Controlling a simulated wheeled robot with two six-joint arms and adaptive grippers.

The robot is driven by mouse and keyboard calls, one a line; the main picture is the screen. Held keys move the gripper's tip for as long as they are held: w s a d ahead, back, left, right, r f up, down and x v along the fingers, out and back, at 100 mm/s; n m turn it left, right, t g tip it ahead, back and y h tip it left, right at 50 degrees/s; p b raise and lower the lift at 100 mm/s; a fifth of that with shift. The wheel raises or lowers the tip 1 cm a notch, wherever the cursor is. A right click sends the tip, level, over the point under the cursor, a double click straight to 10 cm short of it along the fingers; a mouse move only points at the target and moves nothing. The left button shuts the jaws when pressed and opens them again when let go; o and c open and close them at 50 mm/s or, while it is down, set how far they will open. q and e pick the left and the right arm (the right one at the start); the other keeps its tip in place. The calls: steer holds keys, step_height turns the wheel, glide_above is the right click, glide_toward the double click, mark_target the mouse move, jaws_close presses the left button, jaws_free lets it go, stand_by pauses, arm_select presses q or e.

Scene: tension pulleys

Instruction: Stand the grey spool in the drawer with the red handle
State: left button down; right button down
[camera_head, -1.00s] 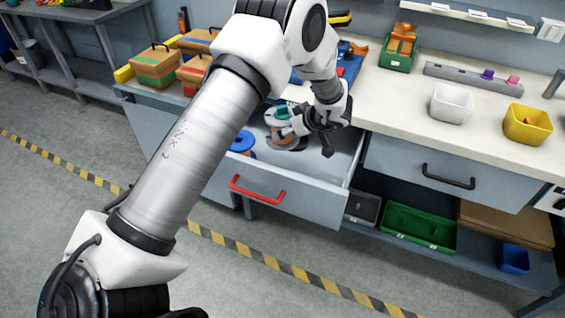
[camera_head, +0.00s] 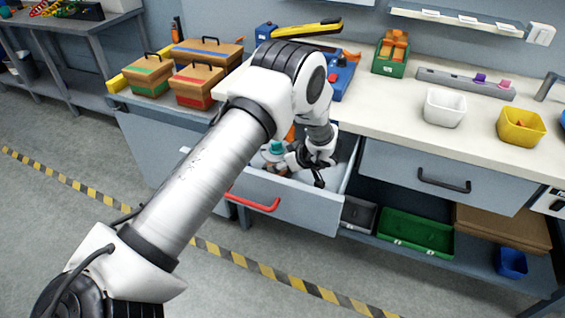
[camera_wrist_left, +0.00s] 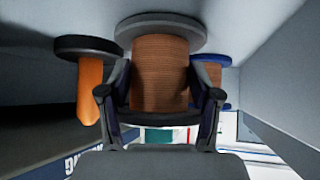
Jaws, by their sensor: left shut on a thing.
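The grey spool (camera_head: 272,151), with grey flanges and copper-brown winding, is held inside the open drawer. Its winding (camera_wrist_left: 160,72) fills the middle of the left wrist view. My left gripper (camera_wrist_left: 162,92) is shut on the spool, one finger on each side of the winding; it also shows in the head view (camera_head: 300,162). The drawer (camera_head: 310,207) has a red handle (camera_head: 253,203), partly covered by my arm. I cannot tell whether the spool touches the drawer floor. My right gripper is not in view.
Wooden boxes (camera_head: 208,50) stand on the bench. A closed drawer (camera_head: 440,175) with a black handle is to the right.

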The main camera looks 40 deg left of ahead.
arm_select(q)
steer(key=shift+c, duration=1.2)
jaws_free()
steer(key=shift+r, duration=0.2)
steer(key=v, duration=1.2)
steer(key=shift+p, duration=0.4)
steer(key=shift+f, duration=0.1)
